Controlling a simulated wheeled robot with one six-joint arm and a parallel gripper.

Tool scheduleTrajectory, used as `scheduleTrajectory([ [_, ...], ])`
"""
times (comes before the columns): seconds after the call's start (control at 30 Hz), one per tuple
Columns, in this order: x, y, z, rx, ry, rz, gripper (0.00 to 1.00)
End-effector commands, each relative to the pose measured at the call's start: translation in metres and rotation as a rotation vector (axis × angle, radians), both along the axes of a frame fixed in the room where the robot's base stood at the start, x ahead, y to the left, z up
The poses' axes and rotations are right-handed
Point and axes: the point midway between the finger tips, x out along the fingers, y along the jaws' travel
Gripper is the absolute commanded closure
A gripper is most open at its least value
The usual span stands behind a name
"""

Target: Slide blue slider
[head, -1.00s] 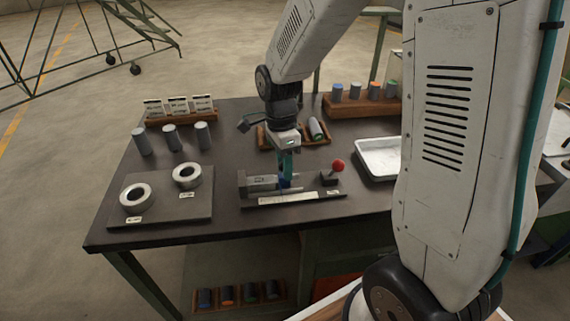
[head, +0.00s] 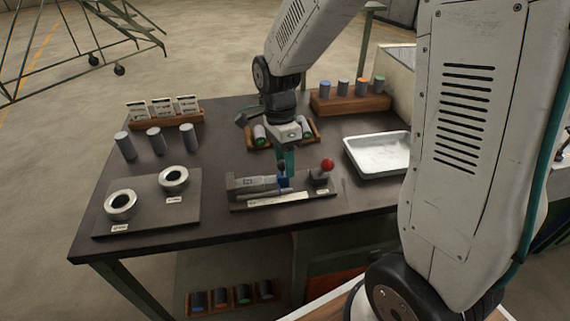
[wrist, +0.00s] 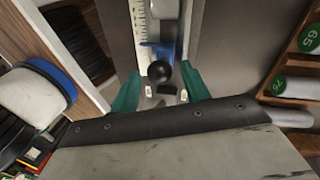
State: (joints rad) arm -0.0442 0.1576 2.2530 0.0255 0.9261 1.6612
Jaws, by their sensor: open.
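The blue slider (head: 283,181) sits on a grey slide fixture (head: 252,184) with a pale scale strip (head: 279,199) along its front. My gripper (head: 286,163) points down at the slider from above, its teal fingers partly covering it. In the wrist view, the blue slider (wrist: 148,51) shows beside the scale, with a black ball knob (wrist: 159,72) in front of it. The open teal fingers of my gripper (wrist: 160,88) stand on either side of the knob, with gaps visible. Whether they touch the slider lower down cannot be told.
A red ball-topped lever (head: 327,165) stands close to the right of my gripper. A white tray (head: 378,155) lies farther right. A board with two metal rings (head: 148,203) is at left. Racks of cylinders (head: 350,101) stand behind. Bare tabletop lies between tray and fixture.

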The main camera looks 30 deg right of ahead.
Motion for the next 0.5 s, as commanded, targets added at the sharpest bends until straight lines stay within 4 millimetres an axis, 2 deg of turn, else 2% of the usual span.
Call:
scheduleTrajectory([
  [0.23, 0.009, -0.002, 0.043, 0.000, -0.004, -0.002, 0.54],
  [0.4, 0.012, -0.002, 0.059, 0.000, 0.000, -0.002, 0.54],
  [0.5, 0.012, -0.002, 0.063, 0.000, 0.000, -0.002, 0.54],
])
